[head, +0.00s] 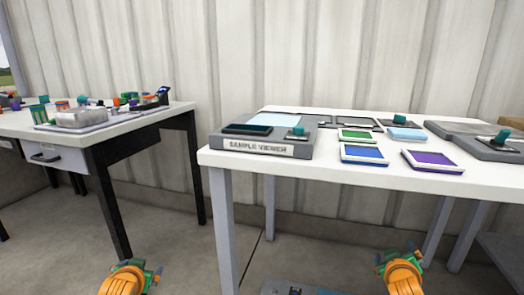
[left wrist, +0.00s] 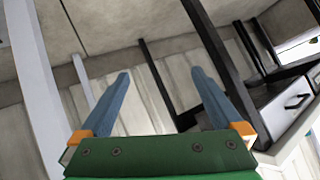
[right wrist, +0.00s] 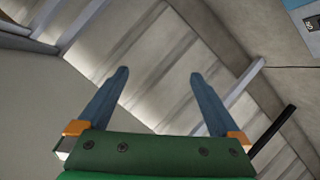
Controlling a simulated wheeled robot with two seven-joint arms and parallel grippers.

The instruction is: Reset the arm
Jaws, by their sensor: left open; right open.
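My left arm shows at the bottom left of the head view as orange and green links; its fingertips are not clearly seen there. In the left wrist view my left gripper (left wrist: 160,82) is open, with two blue fingers apart and nothing between them. My right arm shows at the bottom right of the head view, below the white table's front edge. In the right wrist view my right gripper (right wrist: 160,82) is open and empty. Both grippers are clear of the objects on the tables.
The white table (head: 330,175) bears the sample viewer (head: 256,148), a green tile (head: 358,136), a blue tile (head: 364,154), a purple tile (head: 432,160) and a device with a teal knob (head: 500,138). A second table (head: 128,137) stands left with a cluttered tray. Open floor (head: 180,245) lies between.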

